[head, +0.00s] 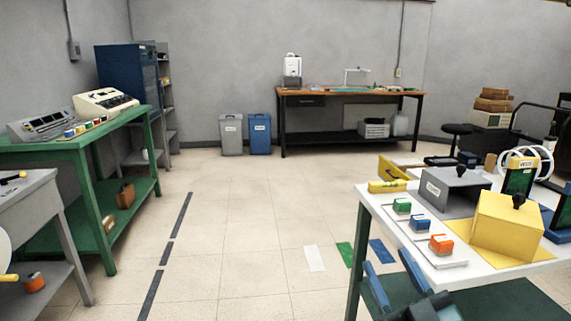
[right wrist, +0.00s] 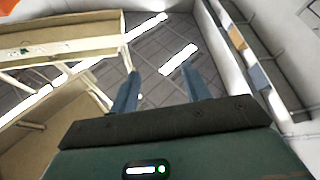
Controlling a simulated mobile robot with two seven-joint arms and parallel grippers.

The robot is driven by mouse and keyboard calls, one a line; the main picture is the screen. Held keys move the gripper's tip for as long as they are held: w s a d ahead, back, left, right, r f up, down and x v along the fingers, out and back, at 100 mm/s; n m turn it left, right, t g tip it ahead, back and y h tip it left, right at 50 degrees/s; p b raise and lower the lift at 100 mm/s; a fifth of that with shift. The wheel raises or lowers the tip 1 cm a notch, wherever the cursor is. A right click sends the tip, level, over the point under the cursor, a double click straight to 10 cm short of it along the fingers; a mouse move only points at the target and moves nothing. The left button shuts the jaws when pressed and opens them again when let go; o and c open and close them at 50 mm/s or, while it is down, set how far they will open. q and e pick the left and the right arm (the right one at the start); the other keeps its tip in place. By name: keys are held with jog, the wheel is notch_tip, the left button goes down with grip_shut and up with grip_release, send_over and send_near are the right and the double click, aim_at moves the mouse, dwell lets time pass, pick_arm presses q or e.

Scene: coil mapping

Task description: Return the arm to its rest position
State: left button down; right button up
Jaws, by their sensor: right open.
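My right gripper (head: 387,258) is low in the head view, beside the front left edge of the white-topped table (head: 476,273). Its two blue fingers stand apart with nothing between them. In the right wrist view the fingers (right wrist: 160,64) are also spread and empty, with tilted room surfaces beyond. Most of my right arm is outside the head view. My left gripper does not show. On the table, a green block (head: 402,206), a blue block (head: 420,224) and an orange block (head: 441,244) stand in a row on a white strip.
A yellow box (head: 507,226) and a grey box (head: 454,188), both with black knobs, stand behind the blocks. A green bench (head: 60,150) with instruments is at left. A wooden workbench (head: 345,92) is at the back. The middle floor is free.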

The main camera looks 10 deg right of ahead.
pick_arm(q)
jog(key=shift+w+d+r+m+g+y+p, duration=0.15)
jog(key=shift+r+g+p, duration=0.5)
jog(key=shift+p, duration=2.4)
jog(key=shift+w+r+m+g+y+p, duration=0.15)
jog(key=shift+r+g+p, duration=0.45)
jog(key=shift+p, duration=2.45)
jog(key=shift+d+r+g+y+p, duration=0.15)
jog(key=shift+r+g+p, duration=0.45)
jog(key=shift+p, duration=2.45)
pick_arm(e)
jog(key=s+a+f+g+y, duration=0.2)
jog(key=s+a+f+g, duration=0.8)
jog(key=a+f+g, duration=0.2)
jog(key=shift+s+f+m+g, duration=0.3)
jog(key=shift+s+f, duration=0.05)
jog(key=shift+f, duration=0.75)
jog(key=shift+a, duration=0.1)
